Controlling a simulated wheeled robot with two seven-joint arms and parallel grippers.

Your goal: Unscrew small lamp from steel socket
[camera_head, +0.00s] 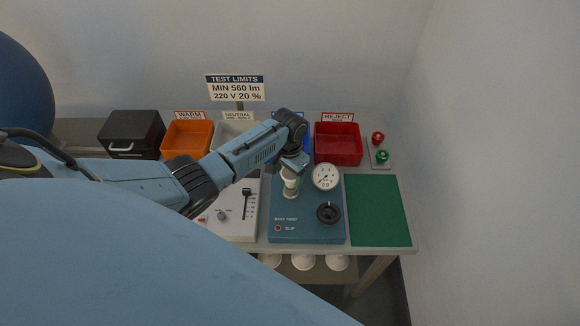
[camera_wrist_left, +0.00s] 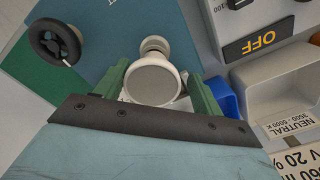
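The small lamp (camera_head: 290,183) is white and stands upright in the steel socket (camera_head: 291,195) on the blue tester panel. In the left wrist view the lamp's pale round face (camera_wrist_left: 152,82) shows end-on, with part of the socket (camera_wrist_left: 155,45) behind it. My left gripper (camera_head: 293,166) is over the lamp from above. Its green fingers (camera_wrist_left: 158,88) lie on both sides of the lamp, very close to its edges. I cannot tell whether both fingers press on it. My right gripper is not in view.
A dial gauge (camera_head: 326,177) and black knob (camera_head: 328,212) sit close right of the socket. Behind are an orange bin (camera_head: 187,139), a red bin (camera_head: 338,144) and a limits sign (camera_head: 236,88). A green mat (camera_head: 378,210) lies clear at right.

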